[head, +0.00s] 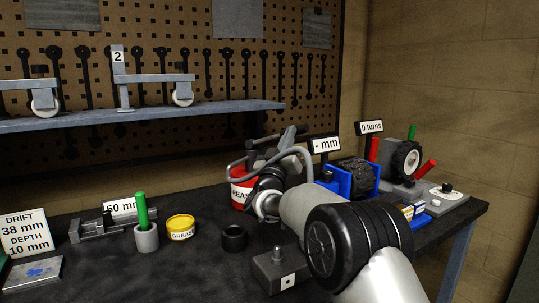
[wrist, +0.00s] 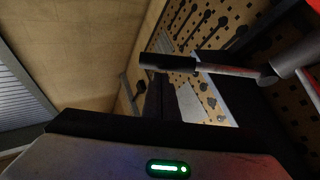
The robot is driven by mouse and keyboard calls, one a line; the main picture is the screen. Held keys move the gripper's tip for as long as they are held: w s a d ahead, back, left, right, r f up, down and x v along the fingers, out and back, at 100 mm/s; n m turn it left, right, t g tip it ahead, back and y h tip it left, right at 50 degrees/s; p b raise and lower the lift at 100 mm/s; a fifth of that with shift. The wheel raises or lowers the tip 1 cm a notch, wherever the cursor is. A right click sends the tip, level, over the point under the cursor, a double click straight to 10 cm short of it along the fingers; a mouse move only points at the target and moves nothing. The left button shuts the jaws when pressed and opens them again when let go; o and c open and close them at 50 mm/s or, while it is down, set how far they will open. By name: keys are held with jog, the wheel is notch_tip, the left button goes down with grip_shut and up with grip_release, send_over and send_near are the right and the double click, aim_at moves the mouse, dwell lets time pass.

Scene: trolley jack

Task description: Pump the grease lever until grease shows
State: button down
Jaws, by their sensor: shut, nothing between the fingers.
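The grease lever (wrist: 235,70) shows in the wrist view as a metal rod with a black grip, joined to a grey cylinder at the right. In the head view the grease pump stands on a red grease tub (head: 240,193), partly hidden by my arm. My gripper (wrist: 155,82) is shut and empty. Its dark fingers point toward the black grip, just below it in the wrist view; I cannot tell whether they touch. In the head view my wrist hides most of the gripper beside the tub. No grease is visible at an outlet.
A blue fixture (head: 350,178) with a dark block stands right of the tub, under a "- mm" sign (head: 326,144). A yellow grease tin (head: 180,228), a green-handled tool in a cup (head: 146,237) and a black ring (head: 234,238) stand left. A shelf (head: 145,115) runs behind.

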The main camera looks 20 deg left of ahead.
jog(key=a+v, duration=0.1)
jog(key=v, duration=0.8)
jog(key=shift+a+f, duration=0.1)
dwell(0.5)
